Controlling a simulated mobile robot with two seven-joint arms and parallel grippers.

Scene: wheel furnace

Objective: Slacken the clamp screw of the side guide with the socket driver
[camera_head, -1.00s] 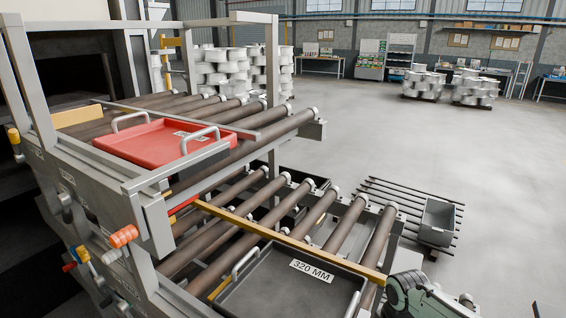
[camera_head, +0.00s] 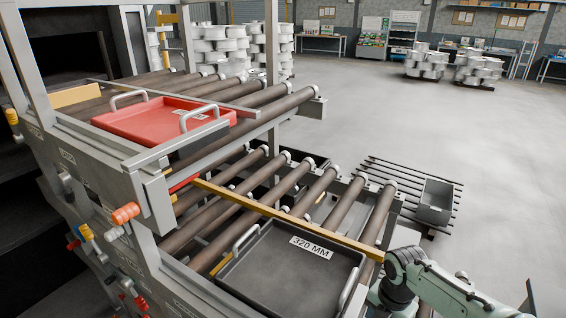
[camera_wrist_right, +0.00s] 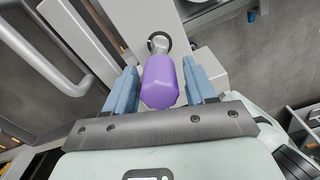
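A purple handle (camera_wrist_right: 161,84), which looks like the socket driver's, sits between the two blue fingers of my right gripper (camera_wrist_right: 161,88) in the right wrist view. The fingers lie close along both its sides, and it points away from the camera. Beyond its far end is a dark ring (camera_wrist_right: 160,42) against a pale grey part; I cannot tell whether they touch. A yellow bar (camera_head: 285,217), possibly the side guide, crosses the lower rollers in the head view. I cannot make out the clamp screw. My right gripper is outside the head view, and my left gripper is in neither view.
A dark tray (camera_head: 255,285) marked 320 MM stands on the lower rollers beside the yellow bar. A red tray (camera_head: 150,125) rests on the upper rollers. An orange knob (camera_head: 125,213) sticks out at the frame's left. Open floor (camera_head: 400,120) lies behind.

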